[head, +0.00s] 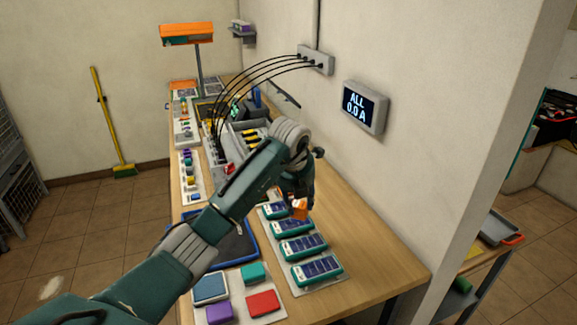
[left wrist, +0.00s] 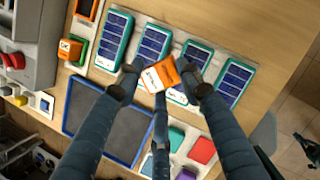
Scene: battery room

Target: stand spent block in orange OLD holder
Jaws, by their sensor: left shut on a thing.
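My left gripper (head: 302,205) is above the row of teal packs on the bench in the head view. It is shut on an orange block (head: 300,210). In the left wrist view the orange block (left wrist: 160,75), with a white label, is between the two fingertips (left wrist: 162,82). An orange-rimmed holder with a dark inside (left wrist: 87,9) is at the top edge of that view, cut off by the frame. I cannot read its label. Beside it, a second orange block (left wrist: 70,48) sits at a green holder (left wrist: 78,54). My right gripper is not in view.
Several teal packs with blue panels (head: 303,246) stand in a row on a pale tray. A blue-edged dark mat (left wrist: 110,122) and a tray of coloured blocks (head: 262,303) are nearby. A wall display (head: 362,106) hangs behind the bench. Bare wood (head: 375,240) is free at right.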

